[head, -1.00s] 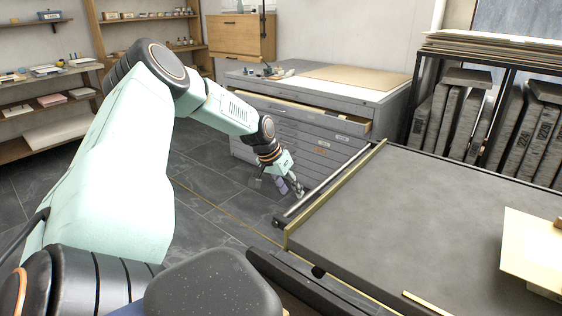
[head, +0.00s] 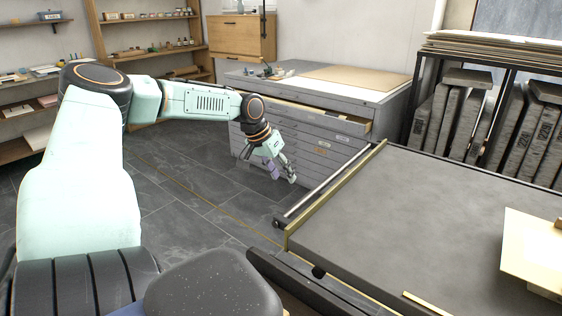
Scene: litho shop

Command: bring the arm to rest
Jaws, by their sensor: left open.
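My left arm comes in from the left, its upper part upright and its forearm reaching right across the picture. My left gripper (head: 281,172) is at the end of it, pointing down and to the right. It is open, and I see nothing between its fingers. It hangs in front of the grey flat-file cabinet (head: 330,146), left of the press bed's rail; I cannot tell how close it is to the drawers. My right gripper is not in view.
The top drawer (head: 345,126) of the cabinet stands partly open. The grey press bed (head: 430,205) with its metal rail (head: 325,182) fills the right side. Stone slabs (head: 455,115) stand in a rack at the back right. Tiled floor (head: 190,195) lies clear below the forearm.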

